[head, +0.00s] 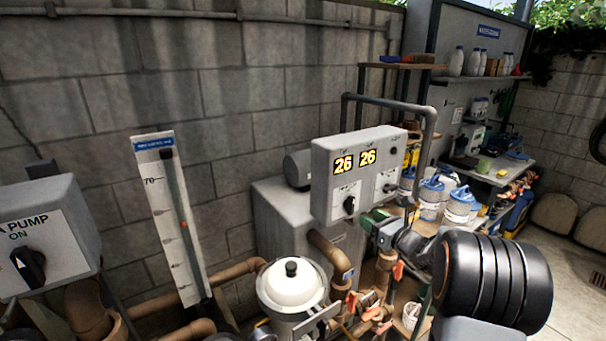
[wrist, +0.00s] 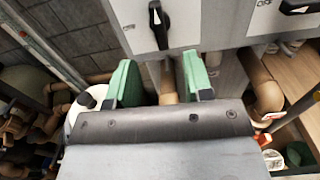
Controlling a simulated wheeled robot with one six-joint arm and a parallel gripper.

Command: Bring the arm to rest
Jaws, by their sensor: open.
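My gripper (wrist: 158,76) shows in the wrist view with its two green fingers apart and nothing between them. In the head view my gripper (head: 373,219) is just below the grey control box (head: 328,205), at the right side of its front. The box has two yellow displays, both reading 26, and two dark knobs. In the wrist view a dark knob (wrist: 158,20) on the box lies beyond the fingers, with a visible gap. A second knob (wrist: 294,6) is at the upper right.
A white-lidded filter pot (head: 291,286), brown pipes (head: 235,271) and orange-handled valves (head: 397,270) crowd the space below. A pump switch box (head: 45,240) and a tall gauge board (head: 166,215) stand left. Shelves with bottles and tubs (head: 459,206) are at right.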

